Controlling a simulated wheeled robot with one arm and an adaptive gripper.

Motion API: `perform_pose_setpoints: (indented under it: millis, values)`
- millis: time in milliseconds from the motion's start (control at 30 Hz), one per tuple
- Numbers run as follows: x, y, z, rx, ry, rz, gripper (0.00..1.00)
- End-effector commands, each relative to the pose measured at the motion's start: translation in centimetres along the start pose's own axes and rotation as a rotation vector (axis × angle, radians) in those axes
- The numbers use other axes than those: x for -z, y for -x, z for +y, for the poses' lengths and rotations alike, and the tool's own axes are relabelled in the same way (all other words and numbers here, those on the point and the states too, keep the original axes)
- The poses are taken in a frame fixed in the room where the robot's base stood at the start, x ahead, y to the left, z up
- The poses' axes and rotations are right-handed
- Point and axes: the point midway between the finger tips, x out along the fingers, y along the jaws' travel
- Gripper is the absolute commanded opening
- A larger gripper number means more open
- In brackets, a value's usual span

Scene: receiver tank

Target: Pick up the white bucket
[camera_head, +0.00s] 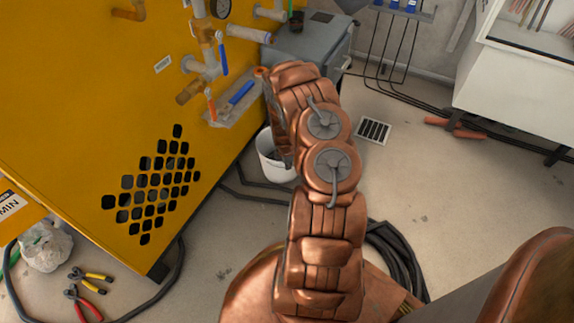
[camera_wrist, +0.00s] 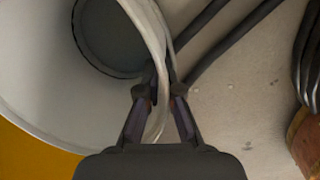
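The white bucket (camera_head: 272,164) stands beside the yellow machine in the head view, partly hidden behind my copper arm. I cannot tell whether it touches the floor. In the wrist view the bucket (camera_wrist: 45,75) fills the left side, its mouth facing the camera and its grey inside bottom showing. My gripper (camera_wrist: 161,78) straddles the bucket's rim, one finger inside and one outside. The fingertips come close together on the thin wall and appear shut on it. In the head view my gripper is mostly hidden by the arm.
The yellow machine (camera_head: 90,100) with pipes and valves stands close to the bucket's left. A grey box (camera_head: 310,42) is behind. Black hoses (camera_head: 395,255) lie on the floor at right. Floor at right is mostly clear.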

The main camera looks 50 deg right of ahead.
Motion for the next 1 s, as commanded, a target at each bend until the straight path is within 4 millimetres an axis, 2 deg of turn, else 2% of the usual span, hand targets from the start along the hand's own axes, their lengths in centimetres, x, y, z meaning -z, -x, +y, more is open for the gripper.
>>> perform_pose_setpoints:
  millis: [33,133,367,700,1000]
  values:
    - [-0.1,1.2,0.4,-0.005,0.000,-0.001,0.00]
    - [-0.2,2.5,0.6,-0.006,0.001,-0.001,0.00]
    - [-0.9,2.7,-2.6,0.000,0.000,0.000,0.00]
    - [-2.5,3.9,-8.8,0.000,-0.002,-0.001,0.00]
    - [-3.6,4.8,-13.1,-0.001,-0.001,-0.001,0.00]
